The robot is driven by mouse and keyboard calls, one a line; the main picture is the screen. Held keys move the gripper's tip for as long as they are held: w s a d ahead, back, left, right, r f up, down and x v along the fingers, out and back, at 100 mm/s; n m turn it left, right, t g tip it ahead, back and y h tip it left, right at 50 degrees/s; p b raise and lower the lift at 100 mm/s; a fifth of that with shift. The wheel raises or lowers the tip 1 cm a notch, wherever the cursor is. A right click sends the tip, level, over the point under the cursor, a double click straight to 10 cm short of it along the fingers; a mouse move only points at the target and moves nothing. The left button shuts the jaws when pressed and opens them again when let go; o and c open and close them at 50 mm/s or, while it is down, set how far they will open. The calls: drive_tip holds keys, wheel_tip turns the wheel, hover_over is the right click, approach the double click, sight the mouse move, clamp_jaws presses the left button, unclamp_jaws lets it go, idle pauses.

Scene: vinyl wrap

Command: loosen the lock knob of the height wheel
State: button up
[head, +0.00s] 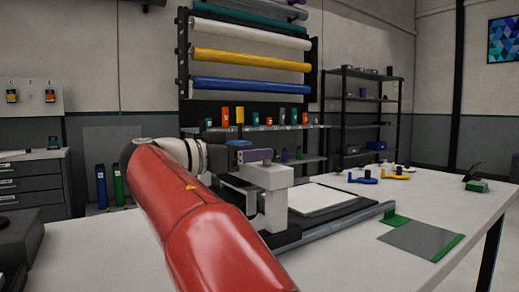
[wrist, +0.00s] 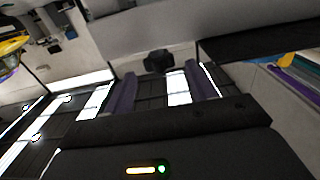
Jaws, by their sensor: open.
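A light grey machine (head: 268,178) stands on the table in the head view. A blue rounded part (head: 239,144) shows at its top left; I cannot tell if it is the height wheel. My red arm crosses in front and hides much of the left side. In the wrist view, my gripper (wrist: 162,78) is open, its two purple-grey fingers apart. A small dark knob-like part (wrist: 157,61) shows between and beyond the fingertips, below a grey surface (wrist: 180,22). It may be the lock knob. I cannot tell whether the fingers touch it.
The white table (head: 345,247) holds a green-edged grey sheet (head: 424,240) and blue and yellow tools (head: 362,177) at right. Vinyl rolls (head: 250,59) hang on a rack behind. A dark shelf (head: 362,115) stands at the back.

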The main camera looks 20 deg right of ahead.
drive_tip(key=shift+w+d, duration=0.15)
drive_tip(key=shift+d, duration=0.55)
drive_tip(key=shift+w+d, duration=0.1)
drive_tip(key=shift+d, duration=0.55)
drive_tip(key=c, duration=1)
